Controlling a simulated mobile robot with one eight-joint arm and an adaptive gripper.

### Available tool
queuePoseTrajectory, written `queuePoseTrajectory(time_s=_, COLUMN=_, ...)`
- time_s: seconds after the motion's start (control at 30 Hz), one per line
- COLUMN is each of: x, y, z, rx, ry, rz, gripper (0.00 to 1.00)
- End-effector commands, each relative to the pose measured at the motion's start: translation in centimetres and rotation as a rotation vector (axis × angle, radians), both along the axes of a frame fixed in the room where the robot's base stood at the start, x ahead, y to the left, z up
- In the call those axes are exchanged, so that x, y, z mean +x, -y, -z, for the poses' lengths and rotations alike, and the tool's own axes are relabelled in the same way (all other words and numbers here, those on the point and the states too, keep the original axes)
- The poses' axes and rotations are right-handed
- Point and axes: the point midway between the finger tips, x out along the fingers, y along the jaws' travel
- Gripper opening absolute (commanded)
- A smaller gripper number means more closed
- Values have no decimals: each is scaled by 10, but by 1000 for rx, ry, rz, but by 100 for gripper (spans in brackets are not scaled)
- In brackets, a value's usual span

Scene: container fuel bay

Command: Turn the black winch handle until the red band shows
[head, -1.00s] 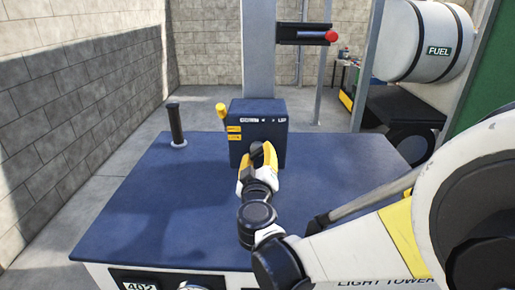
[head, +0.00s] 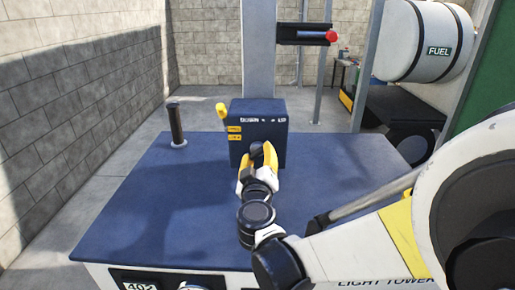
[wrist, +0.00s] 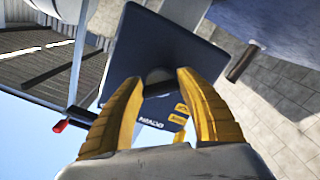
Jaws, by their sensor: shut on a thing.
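The dark blue winch box (head: 275,125) stands on the blue deck at the foot of the grey mast (head: 259,50). My gripper (head: 258,158) is at the box's front face, its yellow fingers on either side of the black winch handle (head: 257,156). In the wrist view my gripper (wrist: 158,85) is shut on the handle, and a dark rounded part of it (wrist: 157,76) shows between the fingertips. The rest of the handle is hidden by the fingers. A yellow knob (head: 222,110) sticks out at the box's upper left. The face carries DOWN and UP lettering and yellow labels.
A black post (head: 176,124) stands on the deck at left. A black bracket with a red knob (head: 331,36) sits beside the mast. The fuel tank (head: 425,40) is at back right. The deck (head: 130,200) is clear left of my arm.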

Motion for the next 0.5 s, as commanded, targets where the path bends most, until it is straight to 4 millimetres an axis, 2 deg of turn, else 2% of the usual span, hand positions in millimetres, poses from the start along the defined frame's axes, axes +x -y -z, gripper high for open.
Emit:
queuePoseTrajectory(time_s=0.3, x=0, y=0, z=-1, rx=-1, ry=1, rz=-1, gripper=13)
queuePoseTrajectory(time_s=0.33, x=0, y=0, z=-1, rx=-1, ry=0, rz=0, gripper=53)
queuePoseTrajectory(time_s=0.37, x=0, y=0, z=-1, rx=-1, ry=0, rz=0, gripper=62)
queuePoseTrajectory(time_s=0.4, x=0, y=0, z=0, rx=-1, ry=0, rz=0, gripper=67)
queuePoseTrajectory(time_s=0.5, x=0, y=0, z=0, rx=-1, ry=0, rz=0, gripper=67)
